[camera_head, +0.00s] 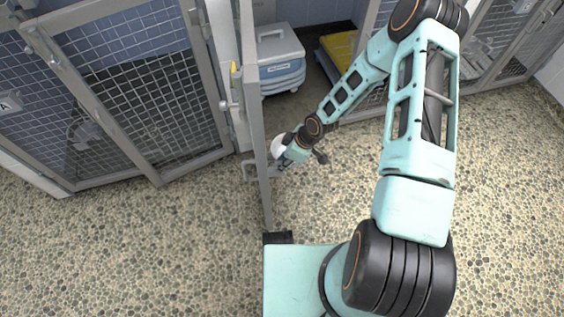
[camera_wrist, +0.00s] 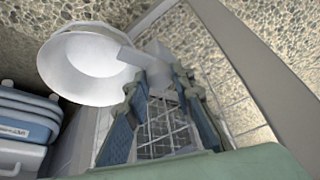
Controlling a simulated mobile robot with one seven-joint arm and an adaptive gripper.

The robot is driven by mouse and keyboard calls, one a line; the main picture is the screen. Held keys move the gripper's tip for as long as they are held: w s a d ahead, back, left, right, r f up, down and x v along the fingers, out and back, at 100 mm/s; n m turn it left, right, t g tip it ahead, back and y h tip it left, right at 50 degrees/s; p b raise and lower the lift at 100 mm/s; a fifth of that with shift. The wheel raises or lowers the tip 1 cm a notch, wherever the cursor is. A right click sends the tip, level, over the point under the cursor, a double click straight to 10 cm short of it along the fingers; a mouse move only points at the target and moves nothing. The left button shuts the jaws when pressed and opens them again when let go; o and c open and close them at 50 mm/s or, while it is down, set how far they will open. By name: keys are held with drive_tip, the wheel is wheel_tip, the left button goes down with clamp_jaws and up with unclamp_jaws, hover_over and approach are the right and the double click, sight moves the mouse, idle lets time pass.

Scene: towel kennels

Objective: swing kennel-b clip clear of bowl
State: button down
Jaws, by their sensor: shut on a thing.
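A white round bowl (camera_head: 279,147) is beside the open kennel door (camera_head: 254,110), partly hidden by my gripper (camera_head: 276,169). In the wrist view the bowl (camera_wrist: 88,66) is at upper left, and its inside looks empty. A pale grey clip (camera_wrist: 155,66) lies between the fingertips of my gripper (camera_wrist: 162,88), which is shut on it. A flat pale bar (camera_wrist: 134,58) runs from the clip to the bowl's rim and overlaps it; whether they are joined I cannot tell. The head view does not show the clip clearly.
The open door stands edge-on close to my gripper; its grey frame (camera_wrist: 260,70) crosses the wrist view's right side. Stacked blue and white boxes (camera_head: 281,60) stand behind the bowl. A yellow towel (camera_head: 341,47) lies farther back. A shut mesh kennel door (camera_head: 145,90) is left. The pebbled floor in front is clear.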

drive_tip(key=m+t+b, duration=0.1)
drive_tip(key=m, duration=0.1)
drive_tip(key=m+b, duration=0.1)
drive_tip(key=m, duration=0.1)
drive_tip(key=shift+s+a+f+t+h, duration=0.1)
drive_tip(key=shift+s+a+t+h, duration=0.1)
drive_tip(key=shift+t+h, duration=0.15)
drive_tip(key=shift+m+t+h+b, duration=0.5)
drive_tip(key=shift+m+b, duration=0.2)
drive_tip(key=shift+m, duration=1.5)
drive_tip(key=c, duration=1.7)
unclamp_jaws()
drive_tip(key=shift+o, duration=0.2)
drive_tip(key=v, duration=1.2)
drive_tip(key=shift+s+a, duration=0.1)
